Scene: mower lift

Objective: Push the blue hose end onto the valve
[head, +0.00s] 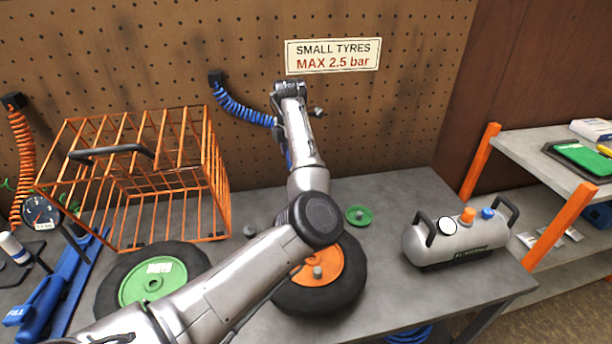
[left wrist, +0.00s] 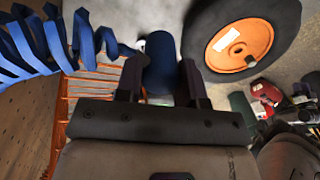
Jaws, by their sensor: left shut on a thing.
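My left gripper (left wrist: 162,68) is shut on the blue hose end (left wrist: 160,50), which sits between its two fingers in the left wrist view. In the head view my own arm hides most of the gripper. The blue coiled hose (head: 243,108) runs from a wall holder to behind my arm, and its coils (left wrist: 90,38) also show in the left wrist view. A black tyre with an orange hub (head: 322,268) lies on the bench, partly behind my arm; it also shows in the left wrist view (left wrist: 285,35). A small grey stub (head: 318,272) shows at this hub; I cannot tell whether it is the valve.
An orange wire cage (head: 215,185) stands on the bench at the left. A green-hubbed wheel (head: 150,283) is partly behind my arm. A green disc (head: 357,215) lies behind the orange-hubbed wheel. A silver tank (head: 460,245) stands on the right, beside shelving (head: 540,150).

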